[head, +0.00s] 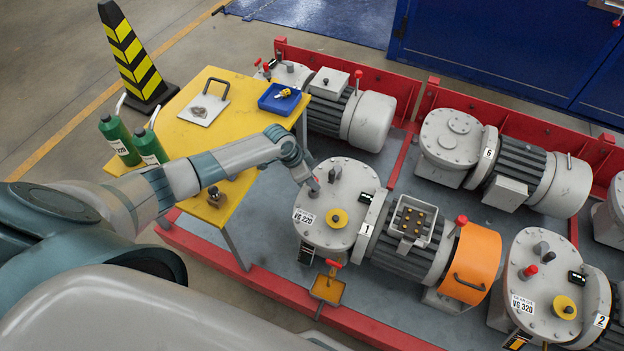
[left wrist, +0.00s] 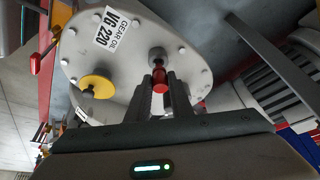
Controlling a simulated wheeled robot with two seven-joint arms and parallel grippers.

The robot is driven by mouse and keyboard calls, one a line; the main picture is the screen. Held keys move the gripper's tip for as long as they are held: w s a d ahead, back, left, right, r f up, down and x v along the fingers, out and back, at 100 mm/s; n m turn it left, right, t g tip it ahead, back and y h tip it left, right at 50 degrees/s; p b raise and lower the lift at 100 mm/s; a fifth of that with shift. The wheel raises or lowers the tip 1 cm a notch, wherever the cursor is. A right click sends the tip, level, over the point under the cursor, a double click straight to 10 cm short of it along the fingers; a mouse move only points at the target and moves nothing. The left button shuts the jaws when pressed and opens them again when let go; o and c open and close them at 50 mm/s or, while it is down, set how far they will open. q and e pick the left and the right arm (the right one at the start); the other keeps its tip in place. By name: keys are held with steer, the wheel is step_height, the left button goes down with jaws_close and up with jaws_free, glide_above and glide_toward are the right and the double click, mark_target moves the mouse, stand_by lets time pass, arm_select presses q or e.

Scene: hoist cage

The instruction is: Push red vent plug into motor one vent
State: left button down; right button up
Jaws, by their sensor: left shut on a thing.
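Motor one (head: 408,235), marked 1, has a round grey gear housing (head: 350,190) with a "VG 220" label; the housing fills much of the left wrist view (left wrist: 125,65). My left gripper (head: 313,187) reaches down to the housing's left side. In the left wrist view, its fingers (left wrist: 161,88) are shut on the red vent plug (left wrist: 160,80). The plug's far end is at a grey round vent fitting (left wrist: 157,56) and appears lined up with it. I cannot tell how deep it sits. The gripper hides the plug in the head view. My right gripper is not in view.
A yellow cap (head: 337,218) stands on the same housing. Motor two (head: 550,280) is at the right with its own red plug (head: 531,270). A yellow table (head: 232,125) with a blue tray (head: 280,98) and green bottles (head: 118,137) is left of the motors. Red rails edge the platform.

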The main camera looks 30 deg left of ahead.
arm_select(q)
steer(key=shift+s+r+p, duration=0.1)
steer(key=shift+r+p, duration=0.1)
steer(key=shift+p, duration=0.6)
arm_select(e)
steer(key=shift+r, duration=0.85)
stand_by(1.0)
arm_select(q)
steer(key=shift+a+f, duration=0.1)
steer(key=shift+f, duration=0.05)
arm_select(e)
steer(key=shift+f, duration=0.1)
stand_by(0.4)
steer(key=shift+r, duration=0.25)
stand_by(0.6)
